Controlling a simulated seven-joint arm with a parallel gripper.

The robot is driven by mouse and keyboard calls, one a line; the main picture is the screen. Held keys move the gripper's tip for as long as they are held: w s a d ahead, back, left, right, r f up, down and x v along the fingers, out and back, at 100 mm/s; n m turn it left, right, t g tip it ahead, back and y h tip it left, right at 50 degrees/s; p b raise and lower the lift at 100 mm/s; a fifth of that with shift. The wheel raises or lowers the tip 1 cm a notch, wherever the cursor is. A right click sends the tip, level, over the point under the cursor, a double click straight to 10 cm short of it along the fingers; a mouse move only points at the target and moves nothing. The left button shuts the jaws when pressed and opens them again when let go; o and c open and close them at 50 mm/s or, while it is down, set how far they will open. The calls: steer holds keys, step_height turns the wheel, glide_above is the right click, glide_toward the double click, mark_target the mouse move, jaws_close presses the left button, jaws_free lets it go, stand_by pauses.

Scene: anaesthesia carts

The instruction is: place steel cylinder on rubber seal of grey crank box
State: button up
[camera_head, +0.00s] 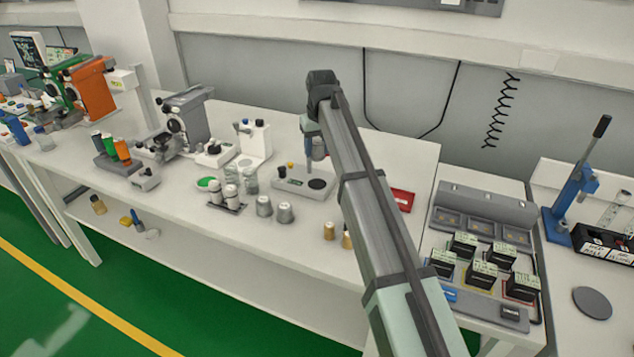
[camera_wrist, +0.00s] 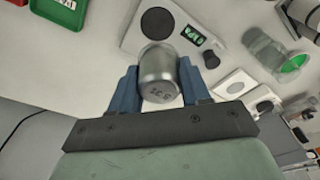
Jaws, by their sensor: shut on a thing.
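My gripper (camera_head: 316,148) hangs above the white bench, near the scale at its middle. In the wrist view its two blue fingers (camera_wrist: 158,82) are shut on a steel cylinder (camera_wrist: 158,65), one on each side. The cylinder's end face shows dark lettering, too small to read surely. In the head view the held cylinder is largely hidden by the gripper. A grey machine with black knobs (camera_head: 187,116), which looks like the grey crank box, stands further left on the bench, well apart from my gripper. I cannot make out its rubber seal.
The white scale (camera_head: 294,179) with a dark round pan lies below my gripper. Orange (camera_head: 92,88) and green machines stand far left. A red tray (camera_head: 402,199) lies right.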

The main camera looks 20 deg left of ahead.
mark_target(316, 183)
step_height(316, 183, down, 10)
steer(key=shift+s+r, duration=0.1)
stand_by(0.4)
steer(key=shift+d+f, duration=0.1)
steer(key=shift+f, duration=0.1)
steer(key=o, duration=1.2)
steer(key=r, duration=0.4)
steer(key=s+d+r, duration=0.1)
steer(key=r, duration=0.7)
steer(key=shift+s+d+r, duration=0.15)
